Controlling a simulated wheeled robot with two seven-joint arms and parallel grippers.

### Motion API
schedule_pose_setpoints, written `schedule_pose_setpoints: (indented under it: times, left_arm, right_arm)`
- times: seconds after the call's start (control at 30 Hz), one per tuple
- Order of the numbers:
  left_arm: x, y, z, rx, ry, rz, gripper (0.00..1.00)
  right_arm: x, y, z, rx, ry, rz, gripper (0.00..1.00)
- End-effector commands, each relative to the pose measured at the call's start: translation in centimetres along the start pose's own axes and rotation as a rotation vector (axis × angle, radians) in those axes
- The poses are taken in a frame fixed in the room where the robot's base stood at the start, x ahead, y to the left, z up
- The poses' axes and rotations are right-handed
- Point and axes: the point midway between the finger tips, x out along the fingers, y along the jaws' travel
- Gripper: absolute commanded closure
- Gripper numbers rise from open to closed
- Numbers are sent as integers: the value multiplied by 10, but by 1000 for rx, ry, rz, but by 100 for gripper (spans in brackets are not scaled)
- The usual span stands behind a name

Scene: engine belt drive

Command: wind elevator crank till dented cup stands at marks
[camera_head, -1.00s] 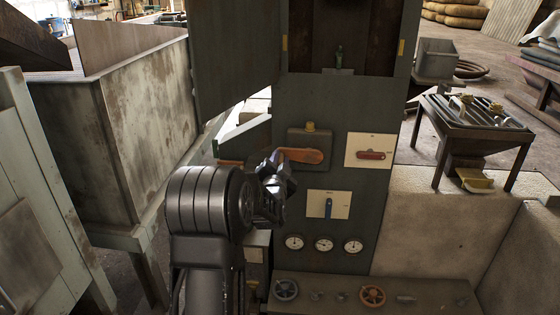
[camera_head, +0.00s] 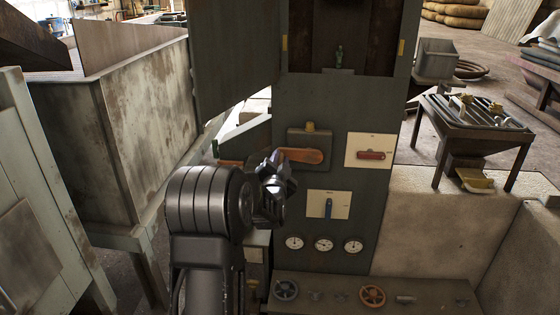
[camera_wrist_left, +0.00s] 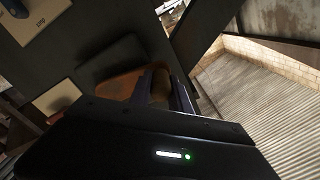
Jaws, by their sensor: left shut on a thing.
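The orange crank (camera_head: 302,155) is mounted on a dark plate on the front of the grey-green elevator casing. My left gripper (camera_head: 272,165) is at the crank's left end. In the left wrist view the crank arm (camera_wrist_left: 120,86) runs up to my fingers, which are shut on its brown grip (camera_wrist_left: 160,84). Above, the casing's door is open on a dark brown shaft (camera_head: 343,35). Yellow marks (camera_head: 285,43) (camera_head: 401,47) are on both sides of the opening. A small greenish piece (camera_head: 339,55) stands at its bottom edge. I cannot make out a dented cup. My right gripper is not in view.
A red-handled switch (camera_head: 371,155), a blue-handled switch (camera_head: 328,205) and gauges (camera_head: 323,244) are close by on the panel. A ledge with handwheels (camera_head: 373,296) is below. A large worn bin (camera_head: 145,115) stands left, and a slatted table (camera_head: 475,125) right.

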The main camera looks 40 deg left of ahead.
Motion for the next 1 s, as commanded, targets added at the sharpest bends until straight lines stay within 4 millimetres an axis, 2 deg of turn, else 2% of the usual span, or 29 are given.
schedule_pose_setpoints:
  times: [0.37, 0.57, 1.0]
  left_arm:
    - [0, -2, -2, 30, -1, 1, 100]
    - [0, -6, -10, 109, 0, 1, 100]
    - [0, -16, -41, 462, 2, 1, 100]
  right_arm:
    - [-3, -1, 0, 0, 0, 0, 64]
    - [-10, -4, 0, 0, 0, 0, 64]
    - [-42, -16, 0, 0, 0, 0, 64]
